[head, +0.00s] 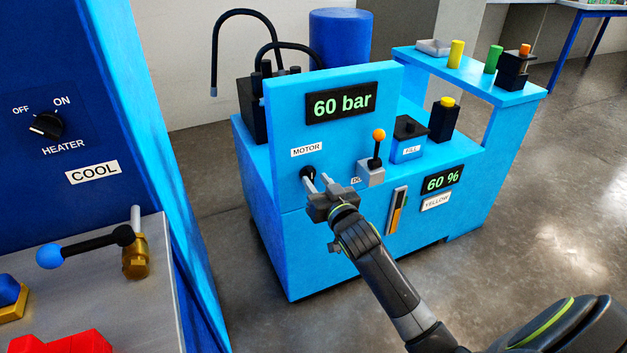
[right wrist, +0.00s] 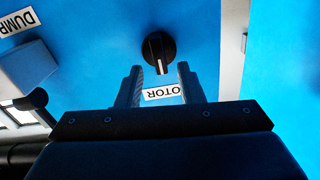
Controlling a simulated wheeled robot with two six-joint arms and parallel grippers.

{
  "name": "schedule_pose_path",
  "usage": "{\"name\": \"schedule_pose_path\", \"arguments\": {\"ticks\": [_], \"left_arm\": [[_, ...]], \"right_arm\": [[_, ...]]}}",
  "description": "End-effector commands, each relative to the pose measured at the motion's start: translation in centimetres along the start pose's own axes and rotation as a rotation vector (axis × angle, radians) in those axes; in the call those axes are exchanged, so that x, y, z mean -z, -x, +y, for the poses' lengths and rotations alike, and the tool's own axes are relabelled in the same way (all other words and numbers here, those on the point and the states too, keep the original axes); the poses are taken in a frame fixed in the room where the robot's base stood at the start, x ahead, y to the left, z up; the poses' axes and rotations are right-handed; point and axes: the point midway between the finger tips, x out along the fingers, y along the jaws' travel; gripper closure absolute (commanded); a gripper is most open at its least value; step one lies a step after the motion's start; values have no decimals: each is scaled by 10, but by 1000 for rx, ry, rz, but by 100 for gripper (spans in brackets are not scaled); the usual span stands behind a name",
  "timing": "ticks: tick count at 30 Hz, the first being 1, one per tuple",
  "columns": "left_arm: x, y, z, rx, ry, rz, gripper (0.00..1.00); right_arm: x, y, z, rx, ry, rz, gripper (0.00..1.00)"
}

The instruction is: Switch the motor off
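The black round motor knob (head: 308,173) sits on the blue machine's front panel, below the label MOTOR (head: 306,150). In the right wrist view the knob (right wrist: 158,46) shows a white pointer line aimed toward the label, which appears upside down. My right gripper (head: 319,182) is open in front of the panel. Its two fingers stand apart, with the knob just beyond and between their tips in the right wrist view (right wrist: 160,72). They do not appear to grip it. In the head view a finger partly hides the knob. My left gripper is not in view.
A grey block with an orange-tipped lever (head: 378,146) stands right of the knob, close to my gripper. A display reads 60 bar (head: 341,105). The heater cabinet (head: 60,60) is at left, with a blue-balled lever (head: 85,247) before it.

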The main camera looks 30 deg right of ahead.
Motion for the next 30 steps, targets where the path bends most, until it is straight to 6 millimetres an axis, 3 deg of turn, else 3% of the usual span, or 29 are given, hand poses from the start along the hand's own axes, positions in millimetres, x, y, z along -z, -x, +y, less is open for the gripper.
{"name": "schedule_pose_path", "arguments": {"ticks": [6,17,25,30], "left_arm": [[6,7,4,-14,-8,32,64],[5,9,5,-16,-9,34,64],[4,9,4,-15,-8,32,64],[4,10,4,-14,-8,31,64]], "right_arm": [[-1,-23,0,0,1,0,66],[0,-27,0,0,1,0,66],[0,-27,0,0,1,-1,99],[0,-27,0,0,4,-1,100]]}}
